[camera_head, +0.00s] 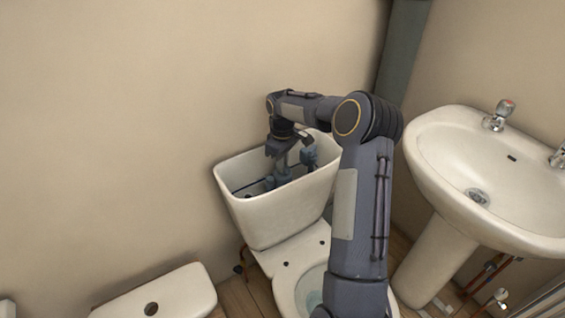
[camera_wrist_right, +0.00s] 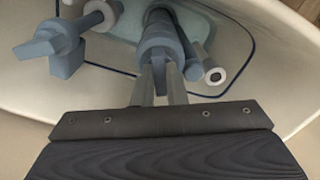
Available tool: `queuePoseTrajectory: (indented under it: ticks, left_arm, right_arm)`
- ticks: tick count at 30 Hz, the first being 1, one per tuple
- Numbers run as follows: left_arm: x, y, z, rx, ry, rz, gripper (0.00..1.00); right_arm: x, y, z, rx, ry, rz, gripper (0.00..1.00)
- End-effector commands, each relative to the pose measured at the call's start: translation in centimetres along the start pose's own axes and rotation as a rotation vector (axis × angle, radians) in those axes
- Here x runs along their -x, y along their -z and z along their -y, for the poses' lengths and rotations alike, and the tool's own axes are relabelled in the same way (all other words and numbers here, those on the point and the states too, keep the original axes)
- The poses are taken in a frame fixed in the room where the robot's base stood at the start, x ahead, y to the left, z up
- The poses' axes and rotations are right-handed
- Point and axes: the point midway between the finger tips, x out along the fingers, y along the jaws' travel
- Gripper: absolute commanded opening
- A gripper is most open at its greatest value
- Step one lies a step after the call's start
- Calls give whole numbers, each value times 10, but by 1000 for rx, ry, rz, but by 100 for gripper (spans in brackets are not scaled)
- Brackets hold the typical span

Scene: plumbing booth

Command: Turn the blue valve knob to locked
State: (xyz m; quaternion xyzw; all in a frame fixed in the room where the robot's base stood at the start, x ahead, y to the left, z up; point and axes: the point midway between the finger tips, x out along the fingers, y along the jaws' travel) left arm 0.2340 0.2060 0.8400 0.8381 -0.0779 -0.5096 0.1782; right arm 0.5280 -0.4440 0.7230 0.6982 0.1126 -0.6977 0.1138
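An open white cistern (camera_head: 279,212) holds blue-grey valve fittings. A blue-grey upright column (camera_wrist_right: 163,38) stands in the middle of the cistern in the right wrist view. A narrow blue-grey tab on its near end lies between the fingers of my right gripper (camera_wrist_right: 160,82). Whether the fingers press on the tab, I cannot tell. In the head view my right gripper (camera_head: 279,150) reaches down into the cistern from above. A second blue-grey fitting (camera_wrist_right: 62,45) with a side arm stands to the left. No locked mark is readable. My left gripper is not in view.
The cistern lid (camera_head: 172,296) lies at the lower left, apart from the cistern. A toilet bowl (camera_head: 290,285) is below the cistern and a white washbasin (camera_head: 455,160) stands to the right. The cistern rim surrounds the gripper closely; the wall is just behind.

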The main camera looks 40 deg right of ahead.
Motion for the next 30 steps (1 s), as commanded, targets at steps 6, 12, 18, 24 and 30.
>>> queuePoseTrajectory:
  ticks: [6, 12, 18, 24, 30]
  left_arm:
    - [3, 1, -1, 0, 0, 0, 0]
    - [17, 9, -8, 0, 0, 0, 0]
    - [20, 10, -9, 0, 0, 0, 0]
    - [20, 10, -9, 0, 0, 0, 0]
    - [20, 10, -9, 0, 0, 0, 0]
  right_arm:
    - [1, 0, 0, -25, -1, 1, 0]
    - [3, 0, 1, -273, 0, 4, 0]
    - [0, 0, 0, -442, 0, 3, 0]
    - [-1, 0, 0, -452, 0, 1, 0]
    - [-1, 0, 0, -450, 0, 1, 27]
